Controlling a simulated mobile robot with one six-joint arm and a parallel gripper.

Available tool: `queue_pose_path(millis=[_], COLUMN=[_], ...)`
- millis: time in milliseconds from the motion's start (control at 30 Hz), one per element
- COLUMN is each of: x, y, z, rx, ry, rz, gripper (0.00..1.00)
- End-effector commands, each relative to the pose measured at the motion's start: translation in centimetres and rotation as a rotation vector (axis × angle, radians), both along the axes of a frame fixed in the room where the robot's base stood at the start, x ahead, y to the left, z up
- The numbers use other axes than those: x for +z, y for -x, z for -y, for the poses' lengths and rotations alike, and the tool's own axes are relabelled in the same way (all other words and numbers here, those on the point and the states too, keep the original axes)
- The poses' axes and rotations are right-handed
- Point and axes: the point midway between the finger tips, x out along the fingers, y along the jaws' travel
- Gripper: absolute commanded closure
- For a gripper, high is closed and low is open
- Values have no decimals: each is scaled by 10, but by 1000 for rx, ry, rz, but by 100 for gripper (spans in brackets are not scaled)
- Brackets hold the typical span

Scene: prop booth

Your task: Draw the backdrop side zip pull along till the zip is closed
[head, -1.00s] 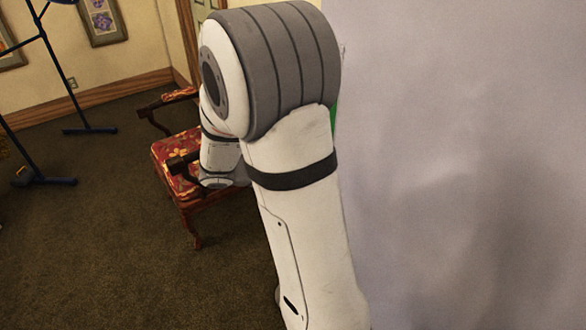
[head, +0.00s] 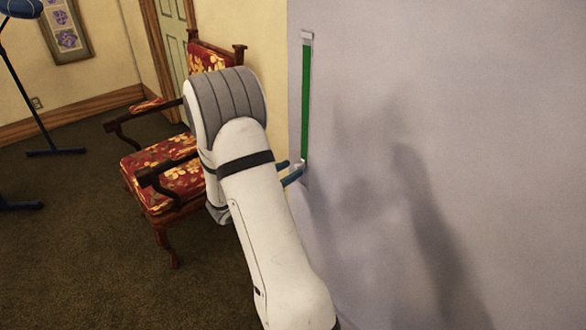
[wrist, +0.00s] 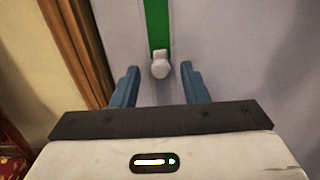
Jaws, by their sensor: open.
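The zip pull (wrist: 160,67) is a small pale knob at one end of a green strip (wrist: 157,25) in the wrist view. In the head view the strip (head: 306,100) runs upright on the pale backdrop (head: 450,90), with a light end piece (head: 307,36) at its top. The pull sits at the strip's lower end there, too small to make out well. My gripper (head: 294,167) is at that lower end, its blue fingers apart. In the wrist view the pull shows between the fingertips, with a gap on both sides. Whether it lies fully between them in depth I cannot tell.
A wooden armchair with red floral upholstery (head: 150,165) stands left of my arm, close to it. A blue stand (head: 55,152) is at the far left. A wooden door frame (head: 163,60) is behind the chair. The carpet (head: 80,250) at lower left is clear.

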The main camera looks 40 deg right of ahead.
Motion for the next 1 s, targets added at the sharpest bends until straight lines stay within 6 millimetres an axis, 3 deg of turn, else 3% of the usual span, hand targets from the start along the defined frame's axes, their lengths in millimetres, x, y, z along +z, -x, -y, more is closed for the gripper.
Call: queue_pose_path(millis=[367,867,1000], x=[0,0,0], y=[-1,-1,-1], z=[8,7,7], rx=[0,1,1], ry=[-1,-1,0], rz=[0,1,2], gripper=[59,100,100])
